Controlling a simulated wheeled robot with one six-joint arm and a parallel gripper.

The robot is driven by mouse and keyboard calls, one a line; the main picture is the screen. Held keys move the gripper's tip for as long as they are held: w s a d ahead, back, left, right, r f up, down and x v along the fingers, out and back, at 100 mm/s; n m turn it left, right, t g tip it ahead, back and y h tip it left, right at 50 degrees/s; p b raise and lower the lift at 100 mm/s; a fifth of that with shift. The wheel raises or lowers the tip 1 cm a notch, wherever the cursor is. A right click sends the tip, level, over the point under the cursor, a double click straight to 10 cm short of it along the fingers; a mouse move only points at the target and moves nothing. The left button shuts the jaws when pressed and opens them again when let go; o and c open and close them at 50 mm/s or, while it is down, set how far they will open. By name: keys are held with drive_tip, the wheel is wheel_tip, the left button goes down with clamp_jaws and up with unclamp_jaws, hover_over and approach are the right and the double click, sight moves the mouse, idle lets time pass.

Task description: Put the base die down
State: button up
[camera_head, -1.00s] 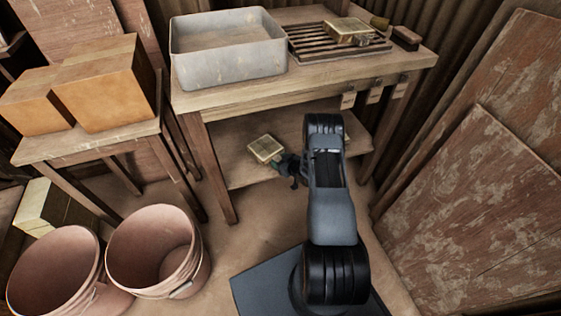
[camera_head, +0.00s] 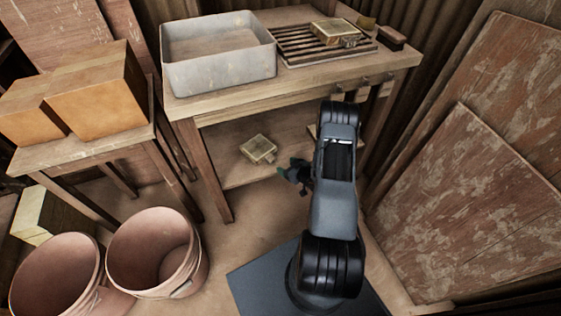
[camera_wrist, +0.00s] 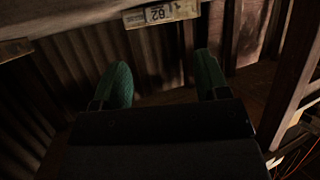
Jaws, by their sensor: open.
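A brass block with a short handle, which looks like the base die (camera_head: 257,149), lies on the lower shelf of the workbench, near its front left. My gripper (camera_head: 297,172) is just to its right and in front, apart from it. In the wrist view my gripper (camera_wrist: 163,82) shows two green fingers spread wide with nothing between them. The die is not in the wrist view.
The workbench (camera_head: 230,102) carries a grey metal tub (camera_head: 220,72), a slatted rack (camera_head: 300,45) and another brass block (camera_head: 335,31). Buckets (camera_head: 150,262) stand at lower left. The bench top overhangs the shelf. A numbered label (camera_wrist: 160,13) hangs ahead.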

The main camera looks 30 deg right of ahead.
wheel_tip(320, 180, up, 18)
drive_tip(key=w+g+h, duration=0.2)
drive_tip(key=g+h, duration=0.2)
drive_tip(key=h, duration=0.1)
drive_tip(key=s+a+r+m+g, duration=0.1)
drive_tip(key=s+a+r+g, duration=0.2)
drive_tip(key=s+a+r, duration=0.5)
drive_tip(key=s+a+r+m+g+y, duration=0.1)
drive_tip(key=s+a+r+m+g, duration=0.1)
drive_tip(key=s+a+r, duration=0.6)
drive_tip(key=s+a+g, duration=0.1)
drive_tip(key=s, duration=0.4)
drive_tip(key=shift+r, duration=0.15)
drive_tip(key=shift+s, duration=0.1)
wheel_tip(320, 180, up, 30)
drive_tip(key=p, duration=2.8)
drive_tip(key=shift+a+f+y, duration=0.25)
drive_tip(key=shift+y, duration=0.05)
